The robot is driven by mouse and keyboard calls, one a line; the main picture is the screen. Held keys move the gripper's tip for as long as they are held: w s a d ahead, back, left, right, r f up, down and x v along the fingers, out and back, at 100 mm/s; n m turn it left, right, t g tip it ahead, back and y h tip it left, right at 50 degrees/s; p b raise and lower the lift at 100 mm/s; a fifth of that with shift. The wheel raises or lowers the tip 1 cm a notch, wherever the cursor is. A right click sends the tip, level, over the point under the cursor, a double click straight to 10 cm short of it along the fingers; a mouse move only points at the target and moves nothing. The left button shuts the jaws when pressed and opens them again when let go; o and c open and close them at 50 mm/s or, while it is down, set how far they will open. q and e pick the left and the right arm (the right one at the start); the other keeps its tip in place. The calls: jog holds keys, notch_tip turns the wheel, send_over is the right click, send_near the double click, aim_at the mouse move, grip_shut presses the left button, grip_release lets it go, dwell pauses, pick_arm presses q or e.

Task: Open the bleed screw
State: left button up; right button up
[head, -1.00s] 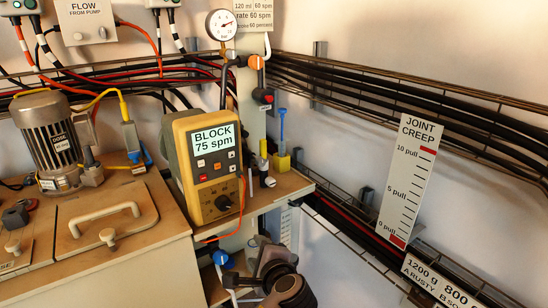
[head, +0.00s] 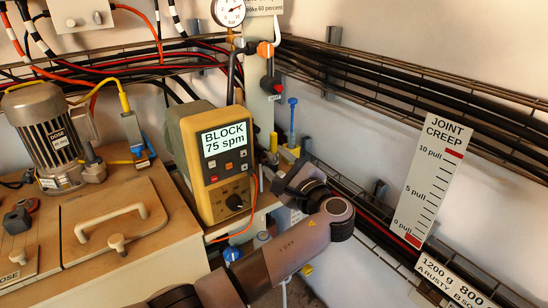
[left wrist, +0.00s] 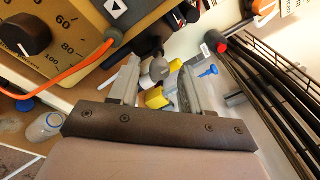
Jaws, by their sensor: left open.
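My left gripper (head: 290,178) is at the shelf edge just right of the yellow pump controller (head: 217,160), its fingers partly hidden by its own wrist. In the left wrist view its jaws (left wrist: 161,72) are open and empty. A yellow block (left wrist: 157,98) and a grey round-headed part (left wrist: 159,69) show between the fingers. A blue-topped pin (left wrist: 208,71) shows beyond the right finger; it stands upright in the head view (head: 292,118). I cannot tell which of these small parts is the bleed screw. My right gripper is not in view.
The controller reads "BLOCK 75 spm"; its orange cable (left wrist: 70,64) runs close by the gripper in the left wrist view. A pressure gauge (head: 229,11) is above. Wire cable trays (head: 400,85) line the wall, with the joint creep scale (head: 428,185) at right.

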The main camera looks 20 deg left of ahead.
pick_arm(q)
jog(key=shift+x, duration=1.25)
grip_shut()
